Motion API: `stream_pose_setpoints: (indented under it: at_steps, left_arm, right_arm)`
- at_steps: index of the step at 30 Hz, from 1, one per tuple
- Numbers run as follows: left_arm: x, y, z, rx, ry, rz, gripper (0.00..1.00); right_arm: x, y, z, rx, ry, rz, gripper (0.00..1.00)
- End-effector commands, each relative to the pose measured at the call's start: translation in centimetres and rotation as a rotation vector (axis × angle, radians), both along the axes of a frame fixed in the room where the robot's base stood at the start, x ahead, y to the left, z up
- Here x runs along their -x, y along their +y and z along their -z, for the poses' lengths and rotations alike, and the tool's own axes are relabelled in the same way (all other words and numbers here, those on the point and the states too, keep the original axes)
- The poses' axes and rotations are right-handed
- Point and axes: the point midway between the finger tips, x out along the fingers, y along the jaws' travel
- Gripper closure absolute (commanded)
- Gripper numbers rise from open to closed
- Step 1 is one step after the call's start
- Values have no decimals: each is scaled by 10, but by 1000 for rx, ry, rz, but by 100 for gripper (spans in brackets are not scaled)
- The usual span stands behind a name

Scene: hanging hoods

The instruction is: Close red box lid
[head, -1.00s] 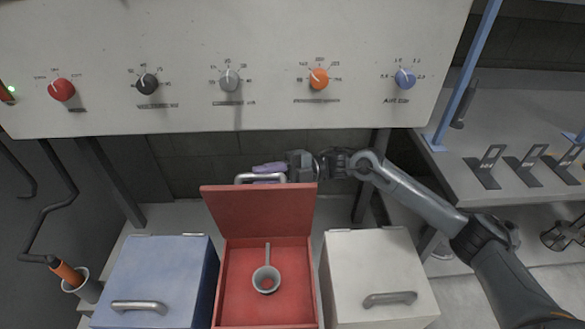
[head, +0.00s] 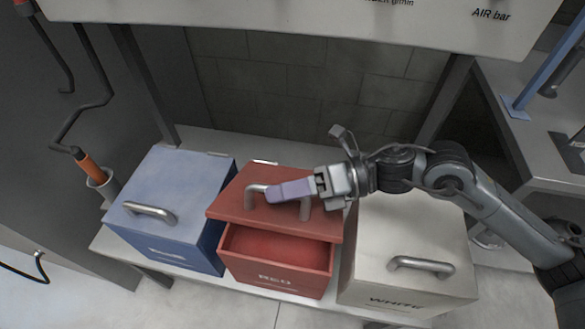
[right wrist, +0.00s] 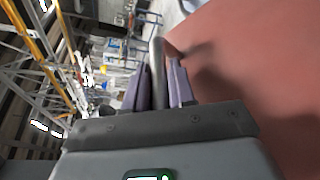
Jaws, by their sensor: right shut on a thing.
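The red box (head: 277,270) stands between a blue box and a white box. My right gripper (head: 275,192) is at the metal handle on top of the lid. In the right wrist view its purple fingers (right wrist: 160,85) are on either side of the handle bar (right wrist: 157,75), and the red lid (right wrist: 240,70) fills the right side. The ladle seen earlier inside is hidden under the lid. My left gripper is not in view.
The blue box (head: 172,195) with a handle is close on the left and the white box (head: 408,235) close on the right, both shut. A control panel (head: 300,15) overhangs the back. An orange-handled tool (head: 88,165) stands in a cup at the left.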

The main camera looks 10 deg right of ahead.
Motion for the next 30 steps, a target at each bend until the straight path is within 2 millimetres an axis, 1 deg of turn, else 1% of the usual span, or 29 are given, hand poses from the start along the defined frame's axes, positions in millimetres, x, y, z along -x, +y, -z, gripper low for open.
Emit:
stream_pose_setpoints:
  at_steps: [1, 3, 6, 12, 14, 18, 21, 30]
  left_arm:
    - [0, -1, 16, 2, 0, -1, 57]
    - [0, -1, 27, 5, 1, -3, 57]
    - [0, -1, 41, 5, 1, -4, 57]
    - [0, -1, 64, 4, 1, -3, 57]
    - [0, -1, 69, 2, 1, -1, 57]
    - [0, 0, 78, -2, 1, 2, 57]
    - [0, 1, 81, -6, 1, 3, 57]
    - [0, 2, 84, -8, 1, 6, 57]
  right_arm:
    - [8, 3, 15, 16, -41, -7, 100]
    - [15, 6, 27, 39, -100, -7, 100]
    - [24, 10, 42, 71, -180, -6, 100]
    - [34, 14, 67, 125, -312, -4, 100]
    - [36, 14, 73, 137, -343, -3, 100]
    - [39, 16, 85, 134, -335, -3, 100]
    - [41, 16, 89, 134, -335, -3, 100]
    - [42, 17, 95, 137, -331, -3, 100]
